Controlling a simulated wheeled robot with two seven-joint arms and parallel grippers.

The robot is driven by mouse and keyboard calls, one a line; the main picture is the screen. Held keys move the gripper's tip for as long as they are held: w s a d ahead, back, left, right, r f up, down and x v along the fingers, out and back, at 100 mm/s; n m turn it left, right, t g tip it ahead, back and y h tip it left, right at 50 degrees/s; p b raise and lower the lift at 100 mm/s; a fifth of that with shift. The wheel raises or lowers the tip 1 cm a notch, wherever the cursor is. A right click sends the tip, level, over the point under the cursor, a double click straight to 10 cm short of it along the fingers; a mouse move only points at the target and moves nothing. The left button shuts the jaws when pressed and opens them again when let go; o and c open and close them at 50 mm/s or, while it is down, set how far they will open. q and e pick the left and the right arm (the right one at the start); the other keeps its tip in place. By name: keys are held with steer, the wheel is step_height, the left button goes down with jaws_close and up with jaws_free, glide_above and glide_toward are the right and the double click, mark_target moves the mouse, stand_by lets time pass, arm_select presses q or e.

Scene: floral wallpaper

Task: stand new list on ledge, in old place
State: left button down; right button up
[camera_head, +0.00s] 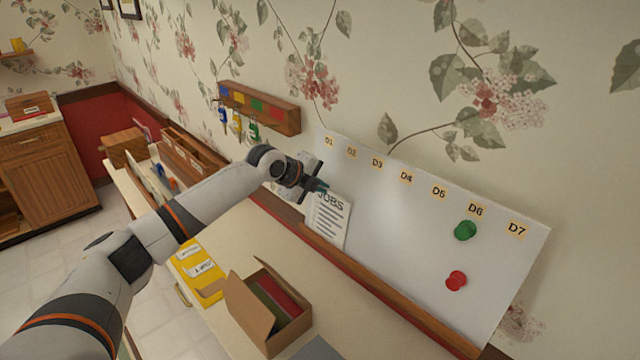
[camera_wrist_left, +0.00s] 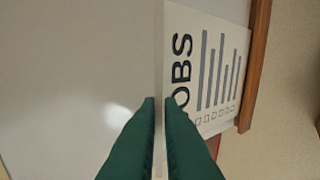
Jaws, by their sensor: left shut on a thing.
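The list (camera_head: 332,222) is a white card headed JOBS with printed lines, upright in front of the left end of the whiteboard (camera_head: 410,240). My left gripper (camera_head: 319,186) is shut on its top edge. In the left wrist view, the green fingertips (camera_wrist_left: 166,103) pinch the card (camera_wrist_left: 215,70) beside the JOBS heading, partly covering the first letter. The wooden ledge (camera_head: 390,292) runs along the board's foot, and the card's lower edge is at its left end. It also shows in the left wrist view (camera_wrist_left: 257,60). I cannot tell whether the card bears on it. My right gripper is out of view.
A green magnet (camera_head: 465,230) and a red magnet (camera_head: 456,281) are on the board's right side, below labels D1 to D7. A wooden key rack (camera_head: 258,107) hangs left of the board. An open cardboard box (camera_head: 268,308) and yellow folders (camera_head: 198,270) lie on the counter below.

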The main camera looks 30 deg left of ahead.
arm_select(q)
steer(key=c, duration=1.5)
jaws_free()
steer(key=shift+b+v, duration=1.7)
steer(key=shift+v, duration=4.35)
